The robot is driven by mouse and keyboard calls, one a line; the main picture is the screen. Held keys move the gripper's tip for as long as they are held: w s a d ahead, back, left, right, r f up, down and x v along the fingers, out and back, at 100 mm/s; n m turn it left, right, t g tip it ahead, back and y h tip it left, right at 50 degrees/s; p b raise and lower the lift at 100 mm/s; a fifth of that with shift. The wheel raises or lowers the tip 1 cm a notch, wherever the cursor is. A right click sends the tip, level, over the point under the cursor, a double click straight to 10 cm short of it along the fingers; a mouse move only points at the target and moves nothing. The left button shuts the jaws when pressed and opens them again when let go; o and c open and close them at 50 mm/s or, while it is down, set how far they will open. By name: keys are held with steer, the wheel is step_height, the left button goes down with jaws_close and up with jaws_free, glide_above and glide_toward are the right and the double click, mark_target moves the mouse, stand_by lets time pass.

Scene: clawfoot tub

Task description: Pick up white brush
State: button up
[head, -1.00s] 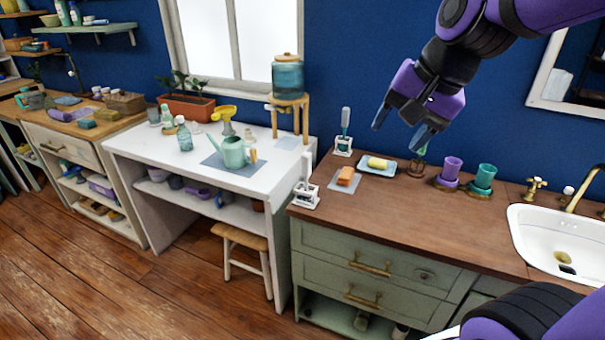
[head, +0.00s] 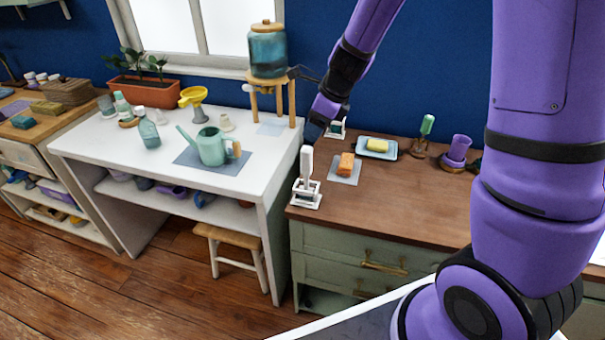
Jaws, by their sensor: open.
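The white brush (head: 307,162) stands upright with its handle up in a small white holder (head: 306,195), at the left front corner of the wooden counter. My gripper (head: 314,132) is open, just above and slightly right of the top of the brush handle in the picture. Its fingers are dark and small in this view, and I cannot tell whether they touch the handle. The head of the brush is hidden low in the holder.
A second white holder (head: 338,133) stands behind, partly hidden by my gripper. An orange soap (head: 345,163), a yellow soap on a dish (head: 377,147) and a purple cup (head: 458,149) are to the right. A white table (head: 95,149) with a watering can (head: 211,147) adjoins on the left.

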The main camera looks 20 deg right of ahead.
mark_target(307, 147)
steer(key=x, duration=0.5)
steer(key=shift+d+f, duration=0.1)
steer(key=f, duration=0.2)
steer(key=w+f, duration=0.1)
steer(key=f, duration=0.1)
steer(key=shift+w+a+f, duration=0.1)
steer(key=shift+a+f, duration=0.35)
steer(key=shift+f, duration=0.2)
steer(key=c, duration=1)
